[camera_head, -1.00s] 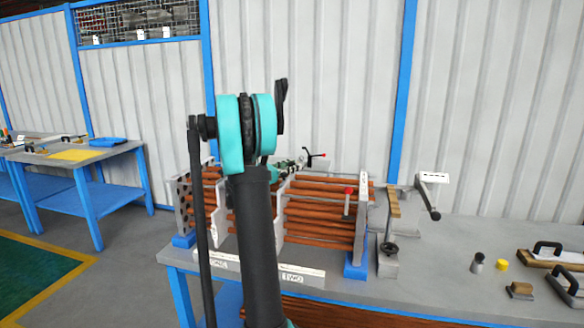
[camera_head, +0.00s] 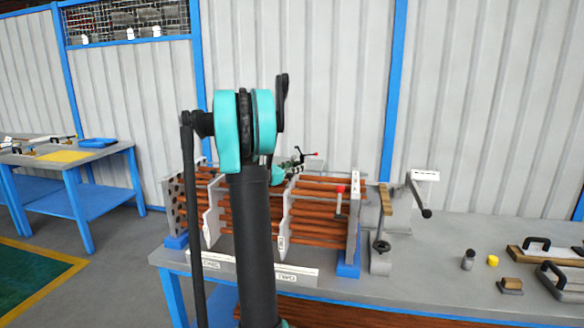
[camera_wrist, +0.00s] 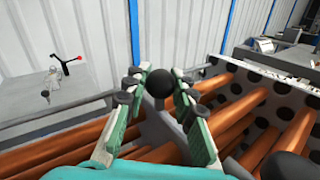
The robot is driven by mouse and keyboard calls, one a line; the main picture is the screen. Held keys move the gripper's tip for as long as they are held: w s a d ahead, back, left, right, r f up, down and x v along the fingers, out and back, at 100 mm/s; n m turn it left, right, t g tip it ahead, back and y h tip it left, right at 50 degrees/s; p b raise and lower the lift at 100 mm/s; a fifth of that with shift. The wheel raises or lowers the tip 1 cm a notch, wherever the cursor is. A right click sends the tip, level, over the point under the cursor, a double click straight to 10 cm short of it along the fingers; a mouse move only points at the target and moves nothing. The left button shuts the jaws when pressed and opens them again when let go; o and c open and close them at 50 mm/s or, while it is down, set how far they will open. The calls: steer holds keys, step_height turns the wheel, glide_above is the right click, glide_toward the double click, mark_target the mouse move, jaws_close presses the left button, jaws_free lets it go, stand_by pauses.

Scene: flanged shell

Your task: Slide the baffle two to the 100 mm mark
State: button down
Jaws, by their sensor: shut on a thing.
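Baffle two (camera_head: 286,215) is a pale upright plate among the copper tubes (camera_head: 320,215) of the rack, right of my arm in the head view. Baffle one (camera_head: 211,215) is a similar plate left of my arm. In the wrist view, my gripper (camera_wrist: 158,88) has its green-padded fingers closed around a round black knob (camera_wrist: 158,82) above a grey plate edge between the tubes. My arm hides part of the rack, and the fingertips are hidden in the head view. I cannot read the 100 mm mark.
The right end plate (camera_head: 353,220) closes the rack, with a crank stand (camera_head: 382,245) beside it. A white plate with black holes (camera_wrist: 270,90) stands right of my fingers. Blocks and handled tools (camera_head: 545,262) lie on the right of the bench.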

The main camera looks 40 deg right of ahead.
steer(key=c, duration=1.2)
jaws_free()
steer(key=shift+a, duration=0.1)
steer(key=a, duration=0.4)
steer(key=s+a, duration=0.1)
steer(key=a, duration=0.6)
steer(key=shift+s+a, duration=0.2)
steer(key=shift+a, duration=0.15)
